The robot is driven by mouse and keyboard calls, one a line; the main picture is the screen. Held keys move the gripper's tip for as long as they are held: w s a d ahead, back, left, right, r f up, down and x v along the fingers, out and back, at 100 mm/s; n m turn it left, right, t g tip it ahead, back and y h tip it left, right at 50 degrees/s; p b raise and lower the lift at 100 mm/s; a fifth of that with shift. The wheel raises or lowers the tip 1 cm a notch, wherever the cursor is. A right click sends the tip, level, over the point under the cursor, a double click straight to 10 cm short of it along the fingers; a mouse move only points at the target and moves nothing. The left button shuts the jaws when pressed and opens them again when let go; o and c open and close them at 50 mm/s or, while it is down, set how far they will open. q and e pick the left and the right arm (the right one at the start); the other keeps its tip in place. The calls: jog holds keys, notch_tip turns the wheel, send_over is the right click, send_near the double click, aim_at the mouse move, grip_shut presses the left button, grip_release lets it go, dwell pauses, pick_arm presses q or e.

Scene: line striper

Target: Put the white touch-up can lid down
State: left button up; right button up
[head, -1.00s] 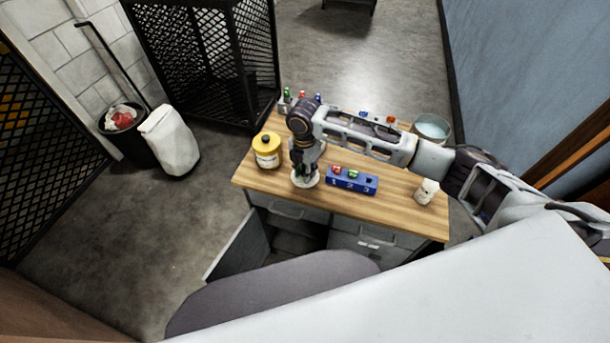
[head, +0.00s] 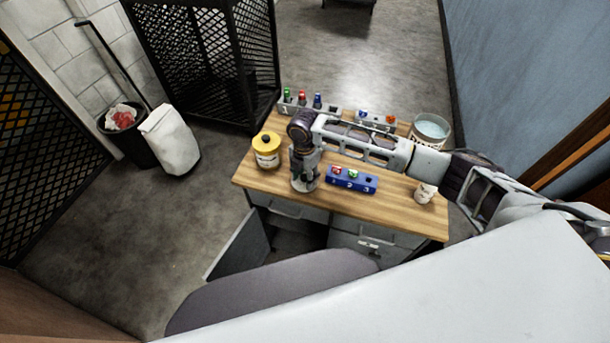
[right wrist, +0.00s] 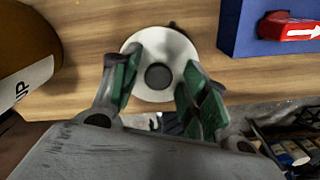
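The white touch-up can lid (right wrist: 158,98), a round white disc with a dark grey knob, is on the wooden worktop (head: 405,205), near its front edge; it also shows in the head view (head: 304,187), mostly covered by my gripper. My right gripper (right wrist: 160,85) is over it, with its green-padded fingers spread on either side of the knob and a gap to each side. The small white can (head: 425,192) stands at the right end of the worktop. My left gripper is not in view.
A yellow-topped can (head: 267,150) stands left of the lid. A blue numbered block (head: 352,181) with red and green pieces is close on its right. A grey rack (head: 330,108) and a bucket (head: 431,130) are at the back. A cabinet door (head: 240,245) hangs open below.

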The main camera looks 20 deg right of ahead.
aim_at(305, 177)
jog(key=shift+r, duration=0.1)
notch_tip(305, 177, up, 12)
jog(key=b, duration=0.1)
dwell(0.9)
dwell(0.7)
